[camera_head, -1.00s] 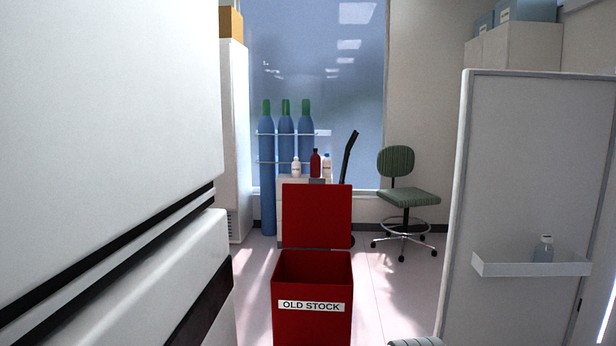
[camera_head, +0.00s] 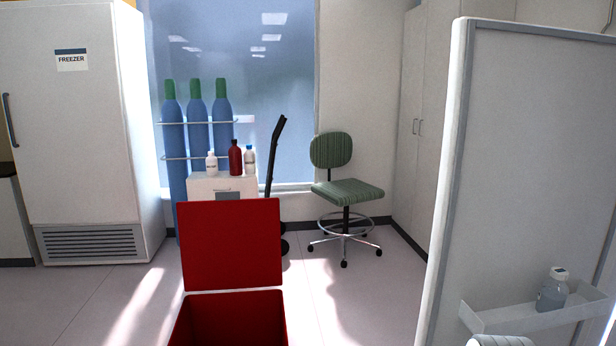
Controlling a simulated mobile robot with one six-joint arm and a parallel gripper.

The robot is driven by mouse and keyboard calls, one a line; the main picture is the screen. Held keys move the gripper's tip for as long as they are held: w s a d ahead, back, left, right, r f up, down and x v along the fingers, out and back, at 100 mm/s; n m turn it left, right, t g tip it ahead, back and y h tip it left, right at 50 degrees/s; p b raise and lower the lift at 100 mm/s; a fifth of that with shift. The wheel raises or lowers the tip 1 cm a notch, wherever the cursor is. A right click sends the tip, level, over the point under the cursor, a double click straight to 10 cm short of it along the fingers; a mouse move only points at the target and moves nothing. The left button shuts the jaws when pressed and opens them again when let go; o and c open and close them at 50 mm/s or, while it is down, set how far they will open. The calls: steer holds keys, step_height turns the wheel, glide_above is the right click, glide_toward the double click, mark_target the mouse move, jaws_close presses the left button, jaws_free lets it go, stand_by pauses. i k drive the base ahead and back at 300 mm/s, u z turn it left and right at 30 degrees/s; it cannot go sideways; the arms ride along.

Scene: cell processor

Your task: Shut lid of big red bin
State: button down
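The big red bin (camera_head: 228,318) stands at the bottom of the picture, left of the middle, and its lower part is cut off by the frame edge. Its red lid (camera_head: 232,244) is open, standing up at the bin's far side. The inside of the bin shows dark red, and I see nothing in it. My gripper is not in view. A pale ribbed rounded part at the bottom right edge may be part of my arm.
A white panel with a tray (camera_head: 530,316) holding a bottle (camera_head: 553,290) stands close on the right. A green chair (camera_head: 346,190), a white drawer unit (camera_head: 222,188) and blue gas cylinders (camera_head: 197,135) stand behind the bin. A freezer (camera_head: 80,150) is at the left. Floor left of the bin is clear.

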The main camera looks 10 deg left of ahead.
mark_target(228, 241)
steer(key=u, duration=0.35)
steer(key=i, duration=1.35)
steer(key=u, duration=1)
steer(key=k, duration=0.75)
steer(key=u, duration=0.1)
steer(key=i, duration=0.85)
steer(key=z, duration=0.05)
